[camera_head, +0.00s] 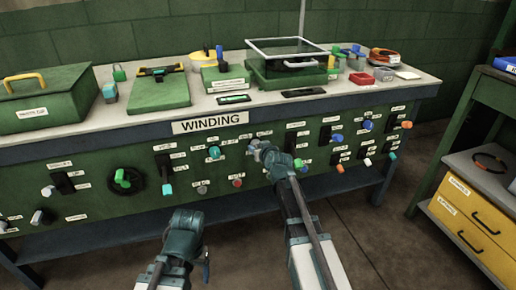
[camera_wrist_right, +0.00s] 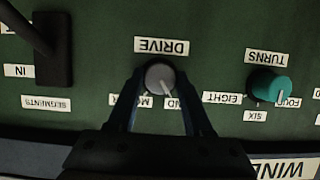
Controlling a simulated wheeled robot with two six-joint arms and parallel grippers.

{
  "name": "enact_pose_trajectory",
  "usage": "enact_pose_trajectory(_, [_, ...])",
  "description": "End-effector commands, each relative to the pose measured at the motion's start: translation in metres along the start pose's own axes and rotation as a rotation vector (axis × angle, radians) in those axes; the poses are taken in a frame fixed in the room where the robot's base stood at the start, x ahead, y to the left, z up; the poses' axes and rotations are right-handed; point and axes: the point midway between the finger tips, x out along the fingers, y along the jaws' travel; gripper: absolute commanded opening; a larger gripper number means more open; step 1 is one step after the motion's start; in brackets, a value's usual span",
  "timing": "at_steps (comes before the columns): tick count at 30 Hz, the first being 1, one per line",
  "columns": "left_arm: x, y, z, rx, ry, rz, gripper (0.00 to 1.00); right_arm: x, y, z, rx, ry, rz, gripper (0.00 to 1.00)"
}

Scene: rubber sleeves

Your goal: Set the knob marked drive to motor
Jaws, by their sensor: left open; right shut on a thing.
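The knob marked DRIVE (camera_wrist_right: 160,77) is round and grey on the green panel, seen upside down in the right wrist view. Its white pointer line slants toward the label ending in "ND" (camera_wrist_right: 173,103), apart from the label starting with "MO" (camera_wrist_right: 146,101); both labels are partly covered. My right gripper (camera_wrist_right: 160,73) has one finger on each side of the knob and is shut on it. In the head view my right gripper (camera_head: 262,149) is at the panel, right of the WINDING sign. My left gripper (camera_head: 185,219) is open and empty, in front of the panel at lower left.
A teal knob marked TURNS (camera_wrist_right: 268,85) and a black lever plate marked SEGMENTS (camera_wrist_right: 53,50) flank the knob. More knobs and switches fill the panel. The bench top (camera_head: 225,108) carries boxes and tools. A shelf with yellow drawers (camera_head: 470,215) stands right.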

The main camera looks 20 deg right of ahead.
Motion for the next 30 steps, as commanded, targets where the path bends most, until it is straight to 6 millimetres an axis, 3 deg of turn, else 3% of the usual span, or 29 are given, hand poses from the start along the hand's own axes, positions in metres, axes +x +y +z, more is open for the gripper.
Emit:
enact_pose_trajectory(11, [0.004,0.001,0.0,0.001,0.0,0.0,0.8,0.001,0.002,0.002,0.169,0.002,-0.069,0.0])
enact_pose_trajectory(30, [0.031,0.004,-0.002,0.006,0.002,0.004,0.8,0.002,0.005,0.006,0.724,0.0,-0.301,0.0])
